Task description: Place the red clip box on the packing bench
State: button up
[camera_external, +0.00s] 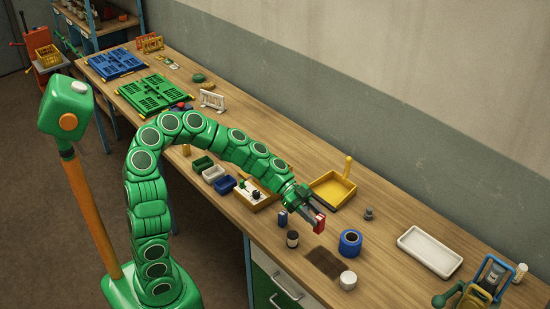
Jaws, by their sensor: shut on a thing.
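My gripper (312,217) is at the end of my green arm, over the front half of the wooden packing bench (385,219). It is shut on a small red clip box (320,223). The red clip box appears upright between the fingers, and part of it is hidden by them. I cannot tell whether its underside touches the bench top or hangs just above it.
A blue tape roll (350,243), a dark jar (292,239) and a white cup (348,280) stand near the gripper. A yellow dustpan-like tray (333,190) lies behind it. A dark mat (326,263) lies in front. A white tray (430,252) is to the right.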

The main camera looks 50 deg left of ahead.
notch_tip(320, 180, up, 5)
jog(key=w+a+n+t+y, duration=0.1)
jog(key=w+a+n+t, duration=0.15)
jog(key=w+a, duration=0.55)
jog(key=w+a+n+t, duration=0.25)
jog(key=w+a, duration=0.25)
jog(key=a, duration=0.7)
jog(key=w+a+n+t+y, duration=0.3)
jog(key=a+n+t+y, duration=0.15)
jog(key=a, duration=2.25)
jog(key=s+a+n+t+y, duration=0.1)
jog(key=s+a+n+y, duration=0.15)
jog(key=s+a, duration=0.75)
jog(key=s+a+n+t+y, duration=0.1)
jog(key=s+a+n+y, duration=0.15)
jog(key=a, duration=1.45)
jog(key=s+a+n+t+y, duration=0.1)
jog(key=s+a+n+y, duration=0.15)
jog(key=s+a, duration=0.8)
jog(key=shift+w+a+f, duration=0.6)
jog(key=shift+w+f, duration=0.1)
jog(key=shift+f, duration=3.1)
jog(key=shift+w+a+f, duration=0.6)
jog(key=shift+w+f, duration=0.05)
jog(key=shift+f, duration=3.1)
jog(key=shift+w+a+f, duration=0.6)
jog(key=shift+w+f, duration=0.1)
jog(key=shift+f, duration=3.1)
